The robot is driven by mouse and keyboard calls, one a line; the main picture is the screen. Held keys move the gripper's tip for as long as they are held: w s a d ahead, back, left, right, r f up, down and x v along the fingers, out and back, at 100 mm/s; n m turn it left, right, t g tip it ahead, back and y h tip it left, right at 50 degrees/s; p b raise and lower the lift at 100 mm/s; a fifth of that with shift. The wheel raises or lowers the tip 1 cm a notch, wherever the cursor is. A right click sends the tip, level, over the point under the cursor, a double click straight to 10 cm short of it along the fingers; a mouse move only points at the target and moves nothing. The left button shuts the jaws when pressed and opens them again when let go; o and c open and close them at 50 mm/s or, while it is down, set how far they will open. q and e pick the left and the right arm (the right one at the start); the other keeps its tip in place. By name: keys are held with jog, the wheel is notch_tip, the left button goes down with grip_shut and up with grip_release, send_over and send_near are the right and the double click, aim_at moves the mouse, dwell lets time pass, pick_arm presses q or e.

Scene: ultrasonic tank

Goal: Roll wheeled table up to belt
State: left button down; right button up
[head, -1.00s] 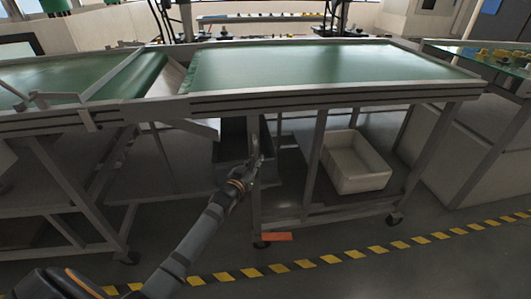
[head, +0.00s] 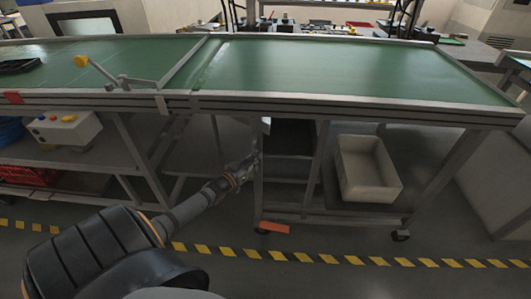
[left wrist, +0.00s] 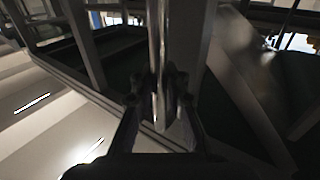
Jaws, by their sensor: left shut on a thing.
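The wheeled table (head: 350,70) has a green top, a grey frame and castors. It stands on the right of the head view. The green belt (head: 120,58) is on the left, and its end is against the table's left edge with only a thin seam showing. My left gripper (head: 246,166) is below the tabletop at the table's near left leg. In the left wrist view, its fingers (left wrist: 158,98) are shut around an upright shiny bar (left wrist: 155,45) on the table's frame. My right gripper is not in view.
A white bin (head: 366,170) sits on the table's lower shelf. An orange piece (head: 273,228) is near the left castor. A control box (head: 63,130) and red crate (head: 28,176) are under the belt. Yellow-black floor tape (head: 350,260) crosses in front.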

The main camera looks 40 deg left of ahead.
pick_arm(q)
jog(key=shift+s+a+f, duration=0.15)
jog(key=shift+s, duration=0.1)
jog(key=c, duration=1.3)
grip_release()
jog(key=shift+c, duration=0.2)
jog(key=s, duration=1.2)
